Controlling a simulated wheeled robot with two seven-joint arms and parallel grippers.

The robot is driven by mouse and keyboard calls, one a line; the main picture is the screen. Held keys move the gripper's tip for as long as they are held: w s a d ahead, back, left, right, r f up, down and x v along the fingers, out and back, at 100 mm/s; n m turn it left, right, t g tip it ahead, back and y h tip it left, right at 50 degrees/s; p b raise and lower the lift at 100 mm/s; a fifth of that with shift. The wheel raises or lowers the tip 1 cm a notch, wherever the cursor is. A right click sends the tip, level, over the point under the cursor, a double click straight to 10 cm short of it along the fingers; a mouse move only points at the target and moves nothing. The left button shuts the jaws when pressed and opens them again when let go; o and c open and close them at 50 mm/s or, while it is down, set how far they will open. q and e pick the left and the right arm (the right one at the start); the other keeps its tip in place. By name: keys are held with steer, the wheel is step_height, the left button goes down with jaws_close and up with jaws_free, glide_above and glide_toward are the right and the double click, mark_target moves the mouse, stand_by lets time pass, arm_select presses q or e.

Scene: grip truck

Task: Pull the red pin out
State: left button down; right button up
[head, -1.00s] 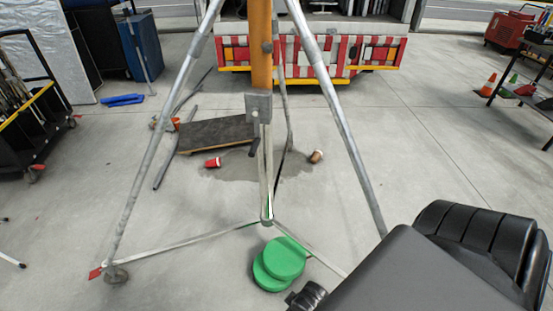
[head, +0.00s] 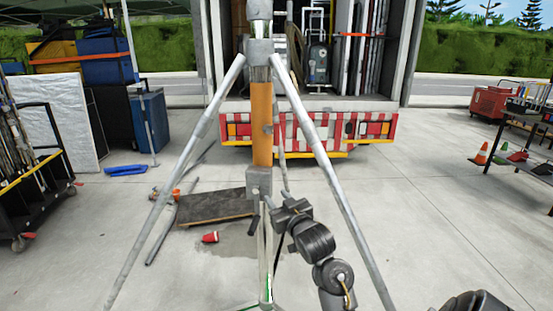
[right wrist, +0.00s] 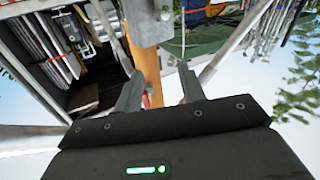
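A tripod stand with an orange centre column (head: 262,125) stands in the middle of the head view. A grey metal clamp block (head: 259,183) sits at the column's lower end. A tiny reddish spot shows just right of this block; I cannot tell whether it is the red pin. My right gripper (head: 277,208) is beside the column, right of and slightly below the block. In the right wrist view its fingers (right wrist: 160,70) are apart with nothing held; the orange column (right wrist: 147,62) shows beyond them. My left gripper is out of view.
The tripod's right leg (head: 325,150) runs close to my right arm. A dark board (head: 216,205) and a red-and-white object (head: 210,237) lie on the floor behind the stand. A truck (head: 240,130) stands farther back. A cart (head: 30,170) is at the left, a table (head: 530,125) at the right.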

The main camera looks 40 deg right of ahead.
mark_target(278, 133)
steer(key=w+d+r+m+t+h, duration=0.15)
steer(key=d+r+t+h, duration=0.35)
steer(key=r, duration=0.7)
steer(key=w+d+r+p, duration=0.1)
steer(key=w, duration=0.1)
steer(key=w+d+r+g+y+p, duration=0.1)
steer(key=w, duration=0.2)
steer(key=w+d+r+y, duration=0.1)
steer(key=w, duration=0.2)
steer(key=shift+r+m+p, duration=0.25)
steer(key=shift+r+p, duration=0.05)
steer(key=shift+p, duration=0.1)
steer(key=shift+w+d+r, duration=0.2)
steer(key=shift+w, duration=0.5)
steer(key=shift+c, duration=0.2)
jaws_close()
